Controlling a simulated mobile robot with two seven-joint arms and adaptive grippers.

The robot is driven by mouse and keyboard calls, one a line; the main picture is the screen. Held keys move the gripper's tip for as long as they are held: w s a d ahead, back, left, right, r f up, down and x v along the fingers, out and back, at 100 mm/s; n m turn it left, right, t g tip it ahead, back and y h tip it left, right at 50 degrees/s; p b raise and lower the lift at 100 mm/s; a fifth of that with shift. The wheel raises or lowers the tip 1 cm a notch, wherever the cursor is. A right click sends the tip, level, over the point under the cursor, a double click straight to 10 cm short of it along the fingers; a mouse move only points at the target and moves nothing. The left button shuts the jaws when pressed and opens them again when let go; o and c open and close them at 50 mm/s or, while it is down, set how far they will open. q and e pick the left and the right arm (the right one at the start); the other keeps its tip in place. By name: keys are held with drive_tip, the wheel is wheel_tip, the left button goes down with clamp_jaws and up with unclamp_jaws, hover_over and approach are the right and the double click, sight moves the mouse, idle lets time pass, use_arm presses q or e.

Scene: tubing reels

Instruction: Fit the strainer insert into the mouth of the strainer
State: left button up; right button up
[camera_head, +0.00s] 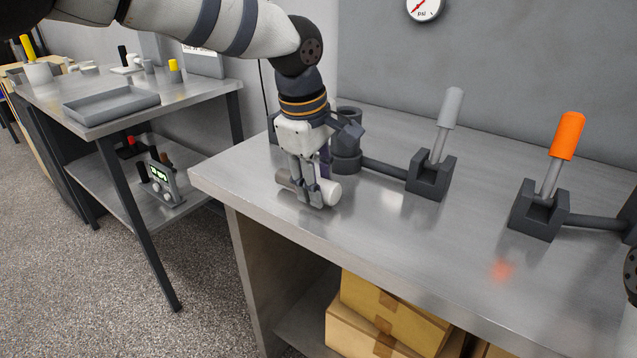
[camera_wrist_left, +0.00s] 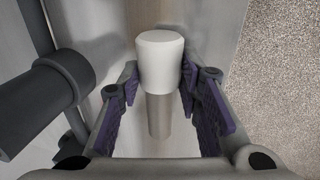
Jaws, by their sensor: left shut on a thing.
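The strainer insert is a short cylinder with a wide white end (camera_head: 331,192) and a narrower grey-brown end. It lies level at the bench surface; I cannot tell whether it touches. My left gripper (camera_head: 311,190) points down and is shut on it. In the left wrist view the insert (camera_wrist_left: 160,62) sits between the purple finger pads, white end at the top. The strainer (camera_head: 347,153) is the dark grey pipe body just behind the gripper, partly hidden by it. A dark cylindrical part of it (camera_wrist_left: 45,98) also shows at left in the wrist view. My right gripper is not visible.
A pipe runs from the strainer to a grey-handled lever valve (camera_head: 432,172). An orange-handled valve (camera_head: 545,200) stands further right. The front of the metal bench (camera_head: 420,250) is clear. A side table with a grey tray (camera_head: 111,106) is at left, beyond a gap.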

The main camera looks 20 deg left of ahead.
use_arm(q)
drive_tip(key=shift+f, duration=0.15)
clamp_jaws()
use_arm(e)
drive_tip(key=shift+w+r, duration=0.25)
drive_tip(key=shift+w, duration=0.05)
use_arm(q)
drive_tip(key=shift+f, duration=0.1)
drive_tip(key=o, duration=1.2)
unclamp_jaws()
drive_tip(key=shift+f, duration=0.1)
